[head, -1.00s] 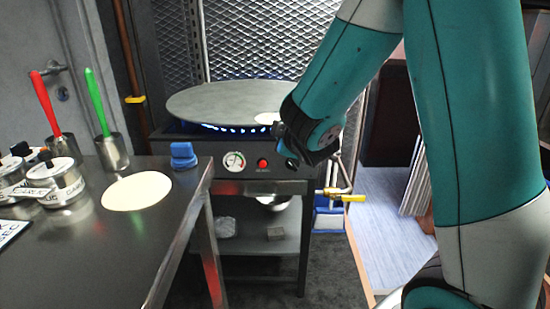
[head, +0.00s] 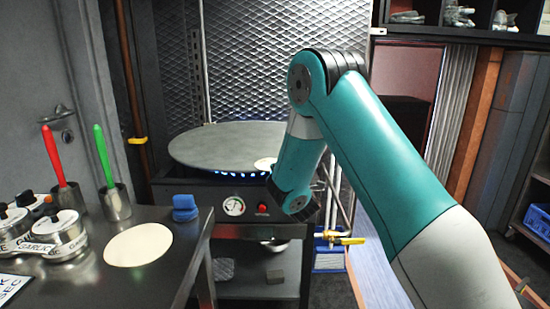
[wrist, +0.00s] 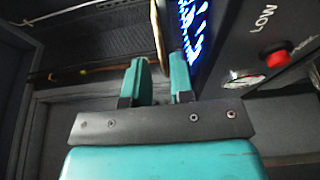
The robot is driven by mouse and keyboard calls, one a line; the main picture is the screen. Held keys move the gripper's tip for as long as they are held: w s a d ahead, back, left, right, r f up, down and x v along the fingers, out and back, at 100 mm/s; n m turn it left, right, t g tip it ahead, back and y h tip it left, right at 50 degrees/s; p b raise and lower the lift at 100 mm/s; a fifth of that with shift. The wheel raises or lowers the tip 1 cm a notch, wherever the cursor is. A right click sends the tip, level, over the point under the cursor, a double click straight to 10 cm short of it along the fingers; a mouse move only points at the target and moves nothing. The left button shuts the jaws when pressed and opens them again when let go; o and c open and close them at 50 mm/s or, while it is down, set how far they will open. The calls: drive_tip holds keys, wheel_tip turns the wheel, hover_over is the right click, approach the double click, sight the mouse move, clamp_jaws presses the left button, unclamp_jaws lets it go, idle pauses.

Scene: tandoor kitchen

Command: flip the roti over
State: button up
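A pale round roti (head: 266,163) lies on the grey round griddle (head: 215,143), close to its right front rim. My arm hides part of this roti. In the head view my wrist hangs just in front of that rim, and its fingertips are hidden. In the wrist view my gripper (wrist: 160,82) shows two teal fingers with a gap between them. A second pale disc (head: 138,244) lies flat on the steel counter.
Blue flames (head: 240,173) burn under the griddle; they also show in the wrist view (wrist: 190,28). The stove front has a gauge (head: 233,206) and a red button (head: 263,208). Red-handled (head: 53,155) and green-handled (head: 103,155) utensils stand in cups at left, beside lidded pots (head: 60,235).

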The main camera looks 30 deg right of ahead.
drive_tip(key=shift+p+x, duration=0.8)
drive_tip(key=shift+x, duration=0.1)
clamp_jaws()
drive_tip(key=s+a+r+b, duration=0.2)
drive_tip(key=s+r+b, duration=0.1)
drive_tip(key=s, duration=0.3)
drive_tip(key=s+a+r+b, duration=0.1)
drive_tip(key=s+r+b, duration=0.2)
drive_tip(key=s, duration=0.4)
drive_tip(key=shift+s+a+r+b, duration=0.3)
drive_tip(key=shift+a+r, duration=0.1)
drive_tip(key=shift+r, duration=0.35)
